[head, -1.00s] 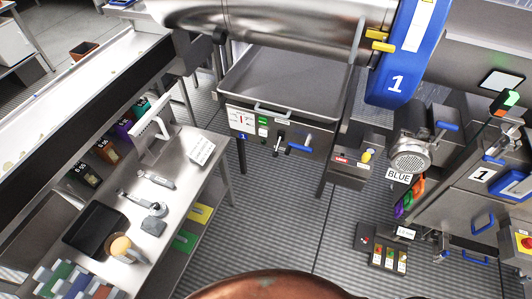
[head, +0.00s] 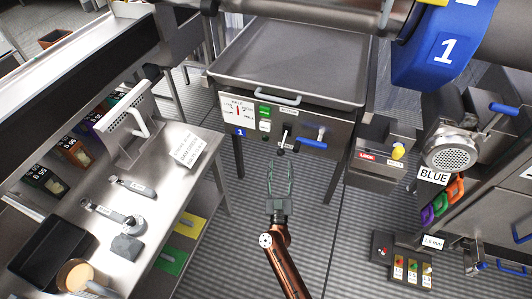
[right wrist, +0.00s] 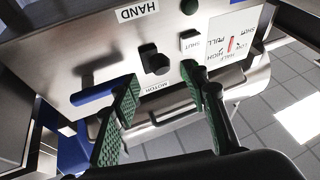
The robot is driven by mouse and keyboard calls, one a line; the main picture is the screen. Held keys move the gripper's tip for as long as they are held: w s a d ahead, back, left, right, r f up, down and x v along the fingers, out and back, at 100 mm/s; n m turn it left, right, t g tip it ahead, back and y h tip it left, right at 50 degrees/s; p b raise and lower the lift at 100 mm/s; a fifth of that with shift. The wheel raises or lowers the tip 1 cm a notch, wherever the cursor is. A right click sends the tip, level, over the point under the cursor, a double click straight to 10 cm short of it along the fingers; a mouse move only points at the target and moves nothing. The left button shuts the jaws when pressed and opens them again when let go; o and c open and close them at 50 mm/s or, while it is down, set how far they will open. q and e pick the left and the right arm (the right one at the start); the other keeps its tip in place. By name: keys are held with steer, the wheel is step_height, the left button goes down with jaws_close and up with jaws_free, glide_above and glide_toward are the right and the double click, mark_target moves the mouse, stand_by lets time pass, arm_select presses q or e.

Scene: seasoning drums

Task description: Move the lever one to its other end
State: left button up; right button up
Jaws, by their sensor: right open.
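The steel front panel (head: 222,100) of the tray unit carries a blue plate marked 1 (head: 240,132). On it are a small black-handled lever (head: 283,140) and a blue-handled lever (head: 315,142). In the right wrist view the black lever (right wrist: 155,62) is between the fingers' lines, and the blue handle (right wrist: 95,92) is to the left, partly behind a finger. My right gripper (head: 280,166) is open and empty, just below and in front of the black lever; its green-padded fingers show in the right wrist view (right wrist: 163,82). Contact cannot be told. My left gripper is not in view.
A steel bench (head: 185,190) with tools stands at the left. A grey box with a yellow knob (head: 398,152) is right of the panel. A grinder marked BLUE (head: 452,150) stands farther right. A bar handle (head: 278,98) juts from the tray. Floor below is clear.

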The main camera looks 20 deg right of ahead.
mark_target(281, 155)
steer(key=b+x, duration=0.1)
steer(key=x, duration=0.4)
steer(key=shift+w, duration=0.15)
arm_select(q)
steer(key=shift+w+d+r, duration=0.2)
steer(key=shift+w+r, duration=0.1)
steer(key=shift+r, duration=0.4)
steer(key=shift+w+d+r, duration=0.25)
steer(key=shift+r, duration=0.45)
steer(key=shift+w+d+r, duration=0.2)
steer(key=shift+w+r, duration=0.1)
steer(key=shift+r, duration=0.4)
arm_select(e)
steer(key=shift+w+d+r, duration=0.2)
steer(key=shift+w+r, duration=0.05)
steer(key=shift+w, duration=0.3)
steer(key=shift+c, duration=0.5)
jaws_close()
